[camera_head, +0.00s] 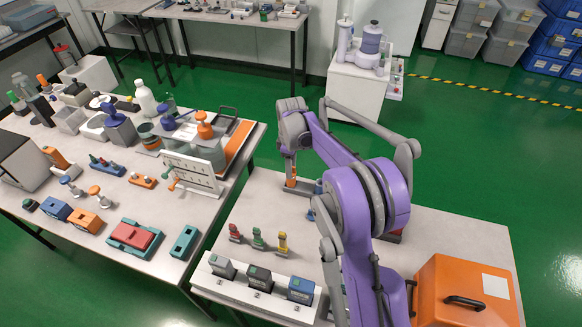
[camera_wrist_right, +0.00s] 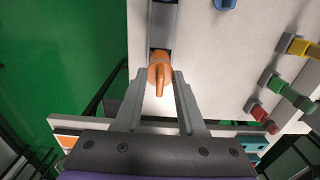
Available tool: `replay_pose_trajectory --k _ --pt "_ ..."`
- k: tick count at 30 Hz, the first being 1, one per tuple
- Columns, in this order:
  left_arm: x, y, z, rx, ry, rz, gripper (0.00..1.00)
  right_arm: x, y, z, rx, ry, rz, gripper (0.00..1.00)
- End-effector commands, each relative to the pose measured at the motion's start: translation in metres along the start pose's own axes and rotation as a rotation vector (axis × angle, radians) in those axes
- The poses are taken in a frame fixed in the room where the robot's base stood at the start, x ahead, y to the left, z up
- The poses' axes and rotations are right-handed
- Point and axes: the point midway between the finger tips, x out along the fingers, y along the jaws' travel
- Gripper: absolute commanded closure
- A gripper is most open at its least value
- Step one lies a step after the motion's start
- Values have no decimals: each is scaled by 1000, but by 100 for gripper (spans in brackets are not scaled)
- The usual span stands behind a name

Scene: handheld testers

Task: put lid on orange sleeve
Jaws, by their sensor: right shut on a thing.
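My right gripper (camera_head: 290,168) reaches down over the near table at its far left part. It is shut on an orange piece (camera_wrist_right: 159,74) with a narrow tab; the piece also shows below the fingers in the head view (camera_head: 291,182). I cannot tell whether this is the lid, the orange sleeve or both together. The piece is at a long grey holder (camera_wrist_right: 163,22) with a dark slot; whether it is seated in it is unclear. A small blue piece (camera_wrist_right: 225,4) is near the holder. My left gripper is not in view.
Red (camera_head: 235,232), green (camera_head: 257,239) and yellow (camera_head: 282,243) handheld pieces stand nearer on the table. A white rack (camera_head: 252,296) with dark blocks lines its front edge. An orange case (camera_head: 440,290) stands at right. A crowded table (camera_head: 120,205) is at left.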

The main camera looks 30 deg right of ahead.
Motion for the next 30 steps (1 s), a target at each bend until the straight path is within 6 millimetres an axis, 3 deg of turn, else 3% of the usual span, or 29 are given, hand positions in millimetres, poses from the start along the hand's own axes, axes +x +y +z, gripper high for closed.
replay_pose_trajectory --k 30 --pt "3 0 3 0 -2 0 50 5 0 0 0 0 0 100"
